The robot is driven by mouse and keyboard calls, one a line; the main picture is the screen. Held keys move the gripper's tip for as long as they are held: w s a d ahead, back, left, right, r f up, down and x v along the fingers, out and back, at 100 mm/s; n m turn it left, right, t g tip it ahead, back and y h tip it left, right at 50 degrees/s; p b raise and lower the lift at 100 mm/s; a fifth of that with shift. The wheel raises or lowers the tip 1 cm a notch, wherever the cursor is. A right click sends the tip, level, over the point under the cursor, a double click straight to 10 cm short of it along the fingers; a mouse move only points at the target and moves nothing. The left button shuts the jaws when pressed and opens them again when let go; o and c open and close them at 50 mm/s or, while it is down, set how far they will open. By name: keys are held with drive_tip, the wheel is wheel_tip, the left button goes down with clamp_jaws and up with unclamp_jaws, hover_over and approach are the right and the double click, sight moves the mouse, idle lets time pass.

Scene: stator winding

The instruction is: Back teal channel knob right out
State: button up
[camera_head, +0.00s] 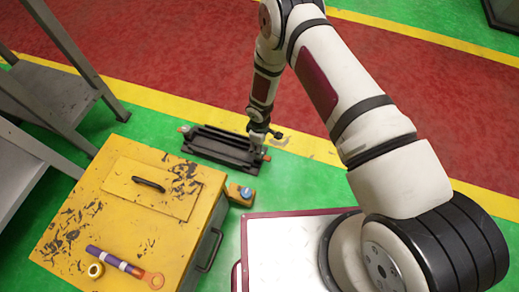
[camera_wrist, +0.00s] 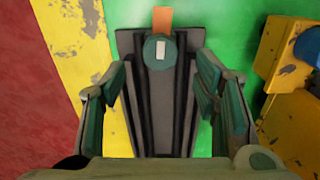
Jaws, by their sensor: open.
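A round teal knob (camera_wrist: 157,56) with a pale rectangular mark shows in the wrist view, at the far end of a dark grooved channel block (camera_wrist: 162,115). An orange-copper piece (camera_wrist: 163,19) sticks out just beyond it. My gripper (camera_wrist: 161,72) is open and empty, with one finger on each side of the knob in the picture. I cannot tell whether the fingers are level with it or above it. In the head view the channel block (camera_head: 215,151) lies on the floor, with my gripper (camera_head: 264,134) over its right end. The knob is not clear there.
A yellow cabinet (camera_head: 110,215) stands in front of the block, with a small yellow box with a blue button (camera_head: 241,194) beside it. A white cart top (camera_head: 285,245) is at lower right. Grey metal shelving (camera_head: 55,95) stands at left.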

wheel_tip(320, 180, up, 7)
idle(0.3)
idle(0.5)
